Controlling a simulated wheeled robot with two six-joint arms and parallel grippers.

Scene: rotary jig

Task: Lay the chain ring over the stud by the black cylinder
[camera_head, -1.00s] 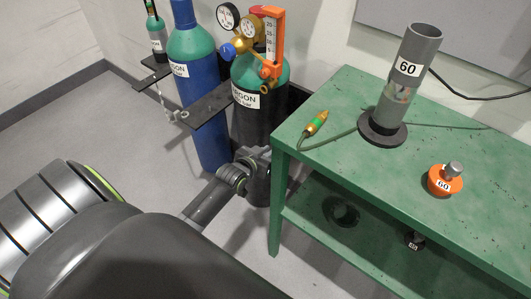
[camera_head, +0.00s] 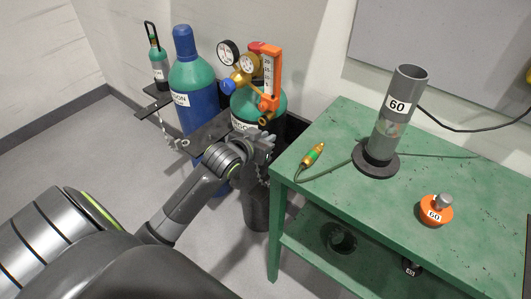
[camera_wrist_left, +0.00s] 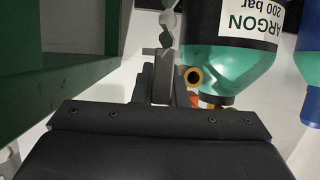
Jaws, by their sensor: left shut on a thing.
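The black cylinder (camera_head: 243,105) has a green shoulder and a white ARGON label, and stands left of the green table. In the left wrist view it (camera_wrist_left: 225,62) is upside down at the upper right. My left gripper (camera_head: 266,147) is raised in front of the cylinder, partly covering it. It is shut on the end of a chain (camera_wrist_left: 168,22), and in the left wrist view the fingers (camera_wrist_left: 163,85) hide most of the chain ring. Some links show under the gripper in the head view. I cannot make out the stud. My right gripper is not in view.
A blue cylinder (camera_head: 194,85) stands left, by a dark bracket (camera_head: 207,135) and another hanging chain (camera_head: 163,125). A regulator with gauges and an orange flowmeter (camera_head: 271,72) tops the black cylinder. The green table (camera_head: 330,190) carries a torch, a grey tube and an orange weight.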

